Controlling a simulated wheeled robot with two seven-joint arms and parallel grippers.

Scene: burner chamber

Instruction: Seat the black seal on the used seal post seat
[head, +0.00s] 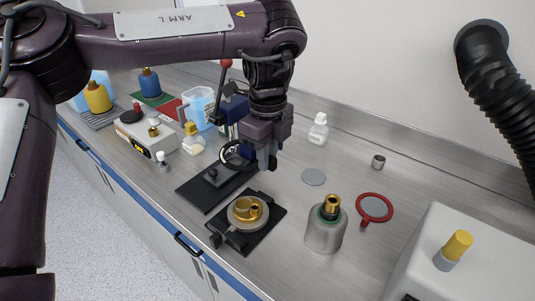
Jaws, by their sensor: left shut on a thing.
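My left gripper (265,160) points down above the bench and is shut on the black seal (226,163), a thin dark ring that sticks out to the left of the fingers. Part of the ring is hidden by the fingers. Below and left of it lies a black plate (192,193) with a small raised seat or post (212,175). The seal appears above this plate and apart from it, though the exact gap is hard to tell. I cannot tell for sure whether this post is the used seal post seat. My right gripper is not in view.
A brass chamber part (247,209) sits in a black fixture (268,223) in front. A grey bottle (325,228) with a brass neck, a red ring (374,207) and a grey disc (314,177) stand or lie to the right. Bottles and a white instrument (147,134) crowd the left.

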